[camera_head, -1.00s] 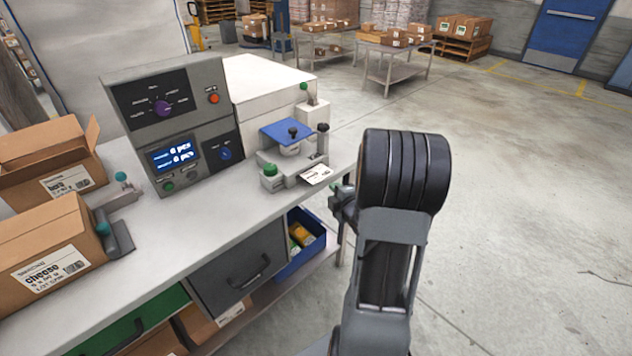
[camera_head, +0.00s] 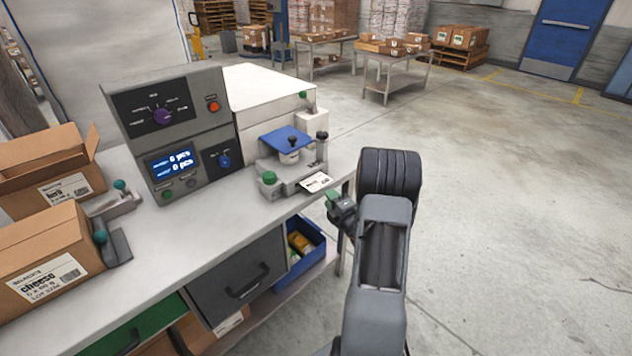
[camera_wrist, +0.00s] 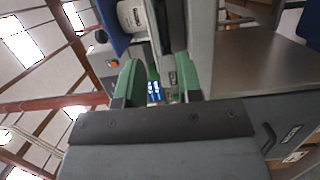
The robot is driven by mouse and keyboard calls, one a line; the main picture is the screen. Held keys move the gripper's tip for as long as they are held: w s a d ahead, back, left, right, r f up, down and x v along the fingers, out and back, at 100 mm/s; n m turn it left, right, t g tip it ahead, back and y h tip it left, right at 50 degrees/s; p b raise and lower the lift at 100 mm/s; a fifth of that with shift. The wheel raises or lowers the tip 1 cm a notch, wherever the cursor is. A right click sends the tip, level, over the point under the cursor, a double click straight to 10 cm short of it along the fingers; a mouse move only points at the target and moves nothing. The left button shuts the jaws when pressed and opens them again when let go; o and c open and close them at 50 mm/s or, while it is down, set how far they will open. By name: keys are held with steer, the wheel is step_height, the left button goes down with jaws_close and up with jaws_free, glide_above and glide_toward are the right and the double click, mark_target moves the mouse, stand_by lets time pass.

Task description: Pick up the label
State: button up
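The white printed label (camera_head: 315,182) sticks out from the front of the small grey weigher with a blue pan (camera_head: 285,138) at the right end of the bench. My gripper (camera_head: 335,203) is just right of and below the label in the head view, apart from it and partly hidden by my arm. In the wrist view my gripper (camera_wrist: 157,76) shows two green fingertips spread apart, with no held thing visible between them. I cannot make out the label surely in the wrist view.
The grey control box (camera_head: 170,130) with a lit display stands on the bench (camera_head: 215,225). Cardboard cartons, one marked cheese (camera_head: 45,260), are at left. A blue bin (camera_head: 308,247) sits under the bench's right end. The floor right of my arm is clear.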

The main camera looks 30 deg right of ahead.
mark_target(316, 182)
steer(key=w+p, duration=0.1)
steer(key=w, duration=0.4)
steer(key=shift+w+d+r+p, duration=0.1)
steer(key=shift+w+d+p, duration=0.1)
steer(key=shift+p, duration=0.15)
steer(key=shift+c, duration=0.4)
jaws_close()
